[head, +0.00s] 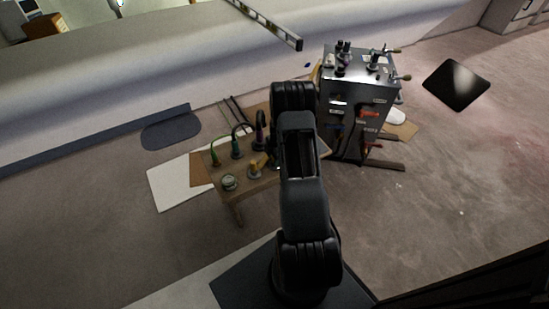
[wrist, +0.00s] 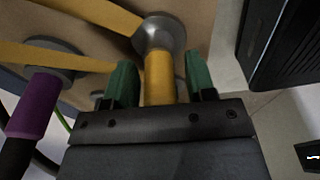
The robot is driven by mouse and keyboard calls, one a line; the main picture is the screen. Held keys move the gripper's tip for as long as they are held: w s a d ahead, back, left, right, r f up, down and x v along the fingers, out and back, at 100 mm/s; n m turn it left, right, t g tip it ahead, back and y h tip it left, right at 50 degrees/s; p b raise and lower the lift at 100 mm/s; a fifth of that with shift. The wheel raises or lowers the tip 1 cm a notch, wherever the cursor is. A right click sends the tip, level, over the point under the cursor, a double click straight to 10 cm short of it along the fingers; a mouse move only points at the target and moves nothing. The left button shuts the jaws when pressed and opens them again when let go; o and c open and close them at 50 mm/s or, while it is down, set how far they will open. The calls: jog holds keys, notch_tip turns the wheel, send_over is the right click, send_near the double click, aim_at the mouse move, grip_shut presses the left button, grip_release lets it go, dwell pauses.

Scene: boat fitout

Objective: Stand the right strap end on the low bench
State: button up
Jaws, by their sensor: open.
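In the wrist view, my gripper (wrist: 162,80) is open, its two green fingertips on either side of a yellow sleeve (wrist: 158,78). The sleeve joins a round silver base (wrist: 166,32) on the tan bench surface. I cannot tell whether the fingers touch it, or whether this is the right strap end. A purple sleeve (wrist: 32,103) is at the left. My arm hides the bench's right side and my gripper.
A grey metal cabinet (head: 352,105) with clamps and tools stands right of the bench. A white sheet (head: 165,188) lies on the floor left of the bench. A dark square panel (head: 456,84) is at the far right. The floor in front of the bench is clear.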

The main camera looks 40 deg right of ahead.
jog(key=shift+r, duration=0.1)
notch_tip(320, 180, up, 11)
jog(key=d+p, duration=0.1)
jog(key=p, duration=0.3)
jog(key=a+r+m, duration=0.3)
jog(key=a+r, duration=0.3)
jog(key=r, duration=0.4)
jog(key=s+a+r+m+t, duration=0.1)
jog(key=s+a+r+m, duration=0.5)
jog(key=s+a, duration=0.2)
jog(key=s+a+r+m+t+h, duration=0.1)
jog(key=s+a+r+m, duration=0.5)
jog(key=s+a, duration=0.3)
jog(key=shift+s+a+r+m+t, duration=0.3)
jog(key=shift+a+m, duration=0.4)
jog(key=shift+a, duration=0.1)
